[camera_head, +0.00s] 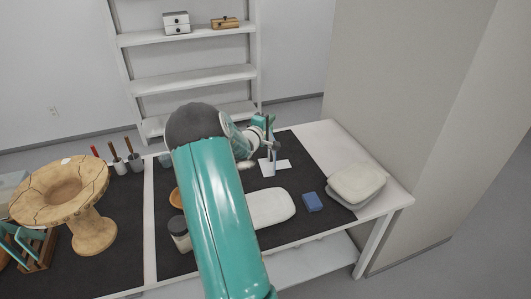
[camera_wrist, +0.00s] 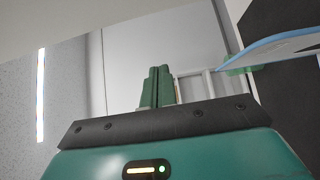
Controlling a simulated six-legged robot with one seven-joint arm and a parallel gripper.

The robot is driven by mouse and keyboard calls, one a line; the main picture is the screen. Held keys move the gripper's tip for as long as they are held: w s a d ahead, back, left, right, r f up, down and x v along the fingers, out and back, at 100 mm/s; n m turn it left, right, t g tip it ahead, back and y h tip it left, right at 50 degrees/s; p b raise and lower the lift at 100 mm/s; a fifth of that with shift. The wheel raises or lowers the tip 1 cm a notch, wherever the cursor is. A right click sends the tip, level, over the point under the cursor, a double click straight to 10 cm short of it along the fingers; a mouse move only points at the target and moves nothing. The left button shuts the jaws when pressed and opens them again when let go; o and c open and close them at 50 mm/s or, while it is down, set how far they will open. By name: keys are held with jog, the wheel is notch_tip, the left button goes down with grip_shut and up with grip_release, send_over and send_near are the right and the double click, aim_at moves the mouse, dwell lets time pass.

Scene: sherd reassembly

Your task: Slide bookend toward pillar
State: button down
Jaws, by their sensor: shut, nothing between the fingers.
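The bookend (camera_head: 281,166) stands on the dark mat toward the back of the table, with a pale flat base and a thin upright plate. The pillar (camera_head: 400,110) is the large beige-grey block at the right, beyond the table. My gripper (camera_head: 262,121) is at the upper part of the bookend, partly hidden by my arm; I cannot tell whether they touch. In the wrist view my gripper (camera_wrist: 157,88) has its two green fingers pressed together with nothing between them. A thin bluish edge shows at the right there; I cannot tell what it is.
A pale folded cloth or pad (camera_head: 356,182) lies at the table's right end, with a blue block (camera_head: 312,202) and a white pad (camera_head: 270,208) nearby. A jar (camera_head: 179,235) stands left of my arm. A cracked pottery vessel (camera_head: 88,205) stands far left. Mat right of the bookend is clear.

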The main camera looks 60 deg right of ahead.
notch_tip(320, 180, down, 15)
jog(key=w+a, duration=0.1)
jog(key=shift+w+a, duration=0.15)
jog(key=shift+w, duration=0.1)
dwell(0.4)
jog(key=s+d, duration=1.1)
jog(key=s, duration=0.1)
dwell(0.3)
